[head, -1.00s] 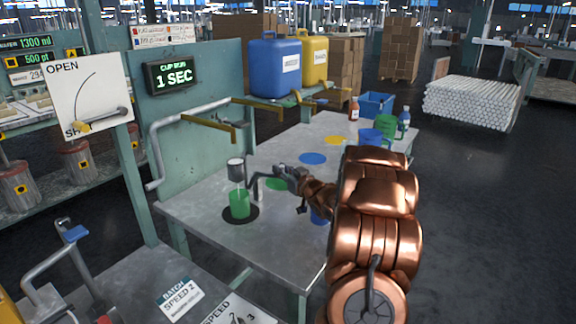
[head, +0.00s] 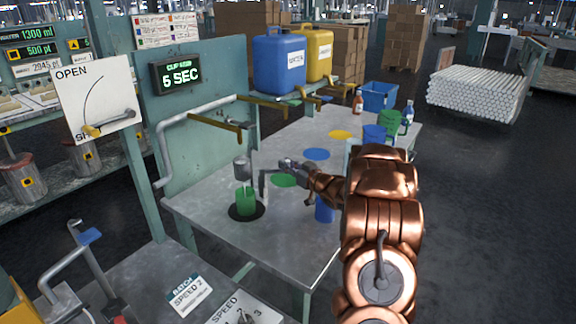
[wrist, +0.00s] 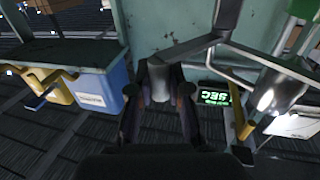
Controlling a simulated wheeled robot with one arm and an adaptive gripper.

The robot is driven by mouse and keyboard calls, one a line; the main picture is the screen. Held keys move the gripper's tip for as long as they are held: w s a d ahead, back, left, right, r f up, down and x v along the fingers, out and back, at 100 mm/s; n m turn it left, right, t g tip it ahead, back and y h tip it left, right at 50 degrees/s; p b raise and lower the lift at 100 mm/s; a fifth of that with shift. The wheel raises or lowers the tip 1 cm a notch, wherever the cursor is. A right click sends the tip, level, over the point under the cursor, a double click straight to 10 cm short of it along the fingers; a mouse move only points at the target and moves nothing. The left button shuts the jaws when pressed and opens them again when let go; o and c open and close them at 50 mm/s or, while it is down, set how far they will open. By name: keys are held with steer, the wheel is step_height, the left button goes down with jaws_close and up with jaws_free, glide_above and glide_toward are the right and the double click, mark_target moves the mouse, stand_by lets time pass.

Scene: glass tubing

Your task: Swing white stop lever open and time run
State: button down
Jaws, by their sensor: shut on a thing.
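My gripper (head: 283,166) reaches over the grey table beside the hanging metal cup (head: 242,168). In the wrist view my gripper (wrist: 159,100) has its fingers on either side of a pale grey piece, which I take to be the white stop lever (wrist: 160,80); its ends and exact position are hard to see. A green cup (head: 246,201) stands upright on a black disc below the metal cup.
A white OPEN/SHUT board (head: 96,92) has a yellow-tipped handle near SHUT. Grey pipework (head: 195,109) runs along the panel. Blue (head: 279,63) and yellow (head: 319,52) containers stand behind. Blue and green cups sit at the table's right; coloured discs lie along its middle.

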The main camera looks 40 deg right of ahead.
steer(key=shift+d+r, duration=0.1)
steer(key=shift+r, duration=0.1)
steer(key=c, duration=1.1)
jaws_free()
steer(key=shift+f, duration=0.15)
step_height(320, 180, up, 10)
steer(key=shift+r, duration=0.1)
